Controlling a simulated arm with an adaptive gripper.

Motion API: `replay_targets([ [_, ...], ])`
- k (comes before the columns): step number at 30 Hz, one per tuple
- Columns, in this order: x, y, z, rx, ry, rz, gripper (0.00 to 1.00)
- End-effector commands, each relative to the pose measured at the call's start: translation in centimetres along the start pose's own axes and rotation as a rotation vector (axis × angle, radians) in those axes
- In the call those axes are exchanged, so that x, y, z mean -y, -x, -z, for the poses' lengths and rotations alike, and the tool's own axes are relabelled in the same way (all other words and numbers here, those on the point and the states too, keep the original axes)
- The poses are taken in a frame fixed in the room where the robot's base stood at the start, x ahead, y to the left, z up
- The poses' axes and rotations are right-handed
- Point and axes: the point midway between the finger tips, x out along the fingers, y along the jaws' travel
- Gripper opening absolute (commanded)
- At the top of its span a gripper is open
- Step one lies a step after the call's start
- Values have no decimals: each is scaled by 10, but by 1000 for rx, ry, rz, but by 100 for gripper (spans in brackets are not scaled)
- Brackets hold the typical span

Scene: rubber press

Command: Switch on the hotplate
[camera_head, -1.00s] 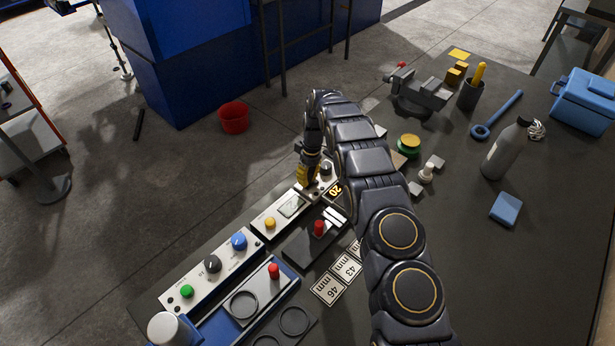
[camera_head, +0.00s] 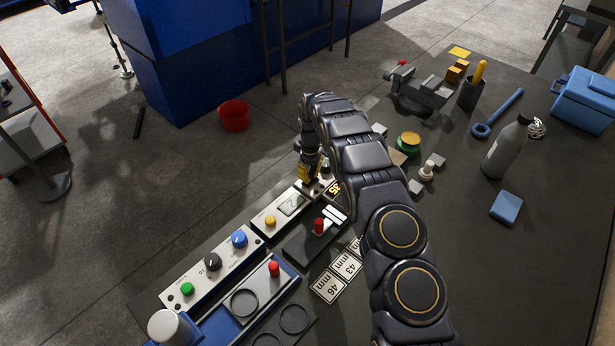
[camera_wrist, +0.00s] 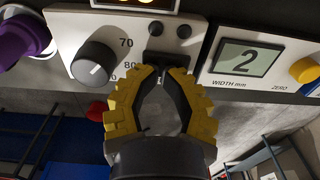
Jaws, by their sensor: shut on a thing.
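The hotplate's pale control panel (camera_wrist: 70,40) fills the upper left of the wrist view. It carries a dark knob (camera_wrist: 93,62) marked 70 and 80, two small dark round parts (camera_wrist: 156,29), and a lit amber display (camera_wrist: 140,3) cut off at the top edge. In the head view the display (camera_head: 335,188) seems to read 35. My gripper (camera_wrist: 166,66) is shut at the panel's lower edge, on a small black switch (camera_wrist: 152,56) mostly hidden by the yellow-padded fingers. In the head view my gripper (camera_head: 309,178) is over the panel, partly covered by my arm.
A gauge box (camera_wrist: 246,58) showing 2 with a yellow button stands close on the right. A purple knob (camera_wrist: 18,42) is at the left. In the head view a control box with blue knob (camera_head: 239,240) and a red-handled press (camera_head: 274,270) lie nearer.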

Motion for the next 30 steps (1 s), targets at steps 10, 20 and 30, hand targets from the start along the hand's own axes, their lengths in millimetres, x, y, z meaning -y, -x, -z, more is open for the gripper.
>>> replay_targets([
  [10, -3, 1, -5, 10, -5, 1, 0],
  [20, -10, 62, -2, 1, -5, -4, 0],
  [30, -16, 126, -2, 2, -4, -2, 0],
])
